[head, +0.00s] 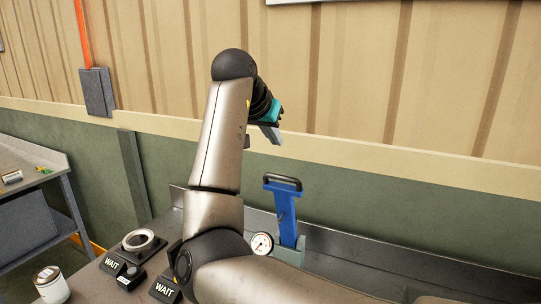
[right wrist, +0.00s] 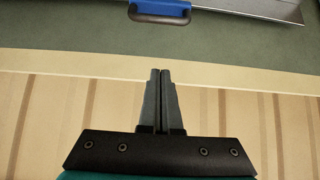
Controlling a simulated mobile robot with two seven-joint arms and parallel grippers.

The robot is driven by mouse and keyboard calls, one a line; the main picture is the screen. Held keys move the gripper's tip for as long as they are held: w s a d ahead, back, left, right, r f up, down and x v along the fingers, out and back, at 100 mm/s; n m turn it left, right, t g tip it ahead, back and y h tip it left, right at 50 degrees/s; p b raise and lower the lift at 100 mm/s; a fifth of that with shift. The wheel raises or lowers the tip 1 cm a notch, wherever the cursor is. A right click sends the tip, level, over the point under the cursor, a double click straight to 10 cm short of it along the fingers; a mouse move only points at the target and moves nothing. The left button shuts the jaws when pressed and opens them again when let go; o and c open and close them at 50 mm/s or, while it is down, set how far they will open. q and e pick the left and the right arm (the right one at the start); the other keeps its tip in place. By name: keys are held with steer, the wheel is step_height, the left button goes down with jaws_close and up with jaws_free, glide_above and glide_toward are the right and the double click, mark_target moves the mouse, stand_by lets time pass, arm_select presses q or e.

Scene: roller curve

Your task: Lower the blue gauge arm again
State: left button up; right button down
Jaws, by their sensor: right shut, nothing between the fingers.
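The blue gauge arm (head: 287,216) stands nearly upright at the back of the metal bench, with a black handle (head: 282,181) across its top. A round white dial (head: 262,244) sits beside its lower end. In the right wrist view the black handle (right wrist: 159,14) and a bit of blue show at the top edge, apart from the fingers. My right gripper (head: 272,133) is raised above and slightly left of the handle, not touching it. Its fingers (right wrist: 160,100) are closed together with nothing between them. My left gripper is not in view.
My right arm hides part of the bench. Two WAIT signs (head: 113,264) (head: 165,290), a white ring (head: 139,240) and a white jar (head: 51,285) stand at the bench's left. A green and tan wall rises behind. Another table (head: 40,165) is at far left.

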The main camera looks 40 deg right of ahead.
steer(key=p, duration=0.3)
glide_above(280, 185)
step_height(280, 185, down, 8)
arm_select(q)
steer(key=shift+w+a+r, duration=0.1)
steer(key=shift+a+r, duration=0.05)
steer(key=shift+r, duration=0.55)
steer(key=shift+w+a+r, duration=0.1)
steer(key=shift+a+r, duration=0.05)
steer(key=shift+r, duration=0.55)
arm_select(e)
steer(key=shift+s+a+f, duration=0.2)
steer(key=shift+a+f, duration=0.1)
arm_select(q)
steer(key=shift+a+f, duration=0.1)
arm_select(e)
steer(key=shift+f, duration=0.1)
